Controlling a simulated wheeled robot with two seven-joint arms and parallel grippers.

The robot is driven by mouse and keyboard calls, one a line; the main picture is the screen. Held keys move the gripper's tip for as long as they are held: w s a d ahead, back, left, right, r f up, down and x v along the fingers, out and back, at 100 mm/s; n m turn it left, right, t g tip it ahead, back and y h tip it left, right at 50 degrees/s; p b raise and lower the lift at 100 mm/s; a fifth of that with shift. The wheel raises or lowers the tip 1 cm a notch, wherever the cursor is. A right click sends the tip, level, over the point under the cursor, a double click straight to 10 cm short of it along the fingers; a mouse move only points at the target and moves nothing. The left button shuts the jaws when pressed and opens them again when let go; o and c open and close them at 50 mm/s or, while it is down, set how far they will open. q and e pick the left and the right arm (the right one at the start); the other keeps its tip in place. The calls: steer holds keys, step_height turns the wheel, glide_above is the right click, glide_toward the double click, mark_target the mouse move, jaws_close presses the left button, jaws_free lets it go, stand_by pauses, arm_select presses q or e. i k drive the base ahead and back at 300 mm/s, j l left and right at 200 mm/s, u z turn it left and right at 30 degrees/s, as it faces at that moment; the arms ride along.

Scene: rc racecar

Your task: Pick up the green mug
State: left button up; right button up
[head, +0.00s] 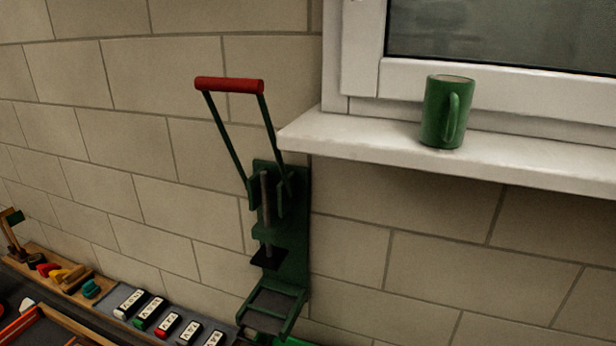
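The green mug (440,112) stands upright on the white window sill (370,138) in the right half of the head view. Its handle faces the camera, slightly to the right. Its pale inside shows a little at the rim. Neither of my grippers is in view, and nothing touches the mug.
A window with a white frame (480,82) is behind the mug. A green lever press (290,220) with a red handle (229,86) stands left of the sill, against the block wall (150,80). Labelled blocks (150,310) and small coloured items lie at the lower left. The sill beside the mug is clear.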

mark_target(448, 99)
steer(key=k+l, duration=0.15)
steer(key=k, duration=1.2)
